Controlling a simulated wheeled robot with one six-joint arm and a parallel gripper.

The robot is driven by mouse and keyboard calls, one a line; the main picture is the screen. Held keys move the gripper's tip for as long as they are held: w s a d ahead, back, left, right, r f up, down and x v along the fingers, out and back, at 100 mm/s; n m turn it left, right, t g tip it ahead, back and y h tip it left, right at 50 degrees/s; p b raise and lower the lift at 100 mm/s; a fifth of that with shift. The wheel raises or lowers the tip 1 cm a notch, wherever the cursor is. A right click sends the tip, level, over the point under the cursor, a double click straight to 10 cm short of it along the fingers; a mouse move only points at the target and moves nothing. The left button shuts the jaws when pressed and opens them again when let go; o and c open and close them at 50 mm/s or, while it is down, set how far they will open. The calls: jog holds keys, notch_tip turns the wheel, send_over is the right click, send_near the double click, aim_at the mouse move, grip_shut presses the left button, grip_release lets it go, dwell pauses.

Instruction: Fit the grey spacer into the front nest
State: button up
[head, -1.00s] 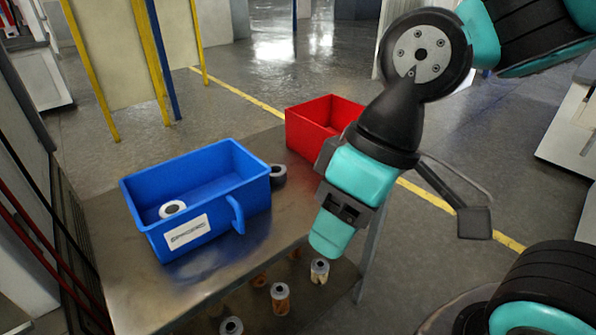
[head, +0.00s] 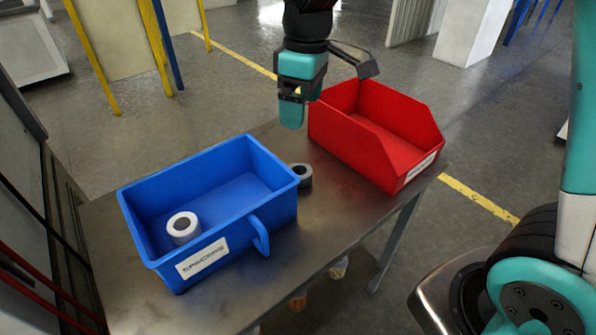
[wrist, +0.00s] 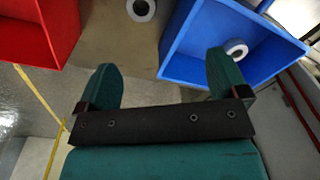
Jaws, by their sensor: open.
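A light grey ring-shaped spacer (head: 183,228) stands inside the blue bin (head: 262,219), near its left end; it also shows in the wrist view (wrist: 236,48). A darker grey ring-shaped piece (head: 301,177) sits on the table between the bins, close to the blue bin's right end; it also shows in the wrist view (wrist: 141,9). I cannot tell which ring is the task's spacer. My gripper (head: 291,122) is in the air beyond the darker ring, fingers down. In the wrist view its teal fingers (wrist: 162,76) are apart with nothing between them. I cannot make out the front nest.
A red bin (head: 375,135) stands on the table (head: 335,215) at the right. The blue bin's label seems to read "SPACERS". Cartridges (head: 338,268) show below the table's front edge. The tabletop strip in front of the bins is clear.

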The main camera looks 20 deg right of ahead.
jog(key=w+f, duration=0.2)
jog(key=w, duration=0.2)
send_over(299, 170)
jog(key=shift+h, duration=0.3)
notch_tip(299, 170, down, 11)
jog(key=shift+w+r, duration=0.1)
jog(key=shift+f+p, duration=0.45)
jog(key=shift+f, duration=2.55)
jog(key=c, duration=1.1)
jog(key=shift+r, duration=0.1)
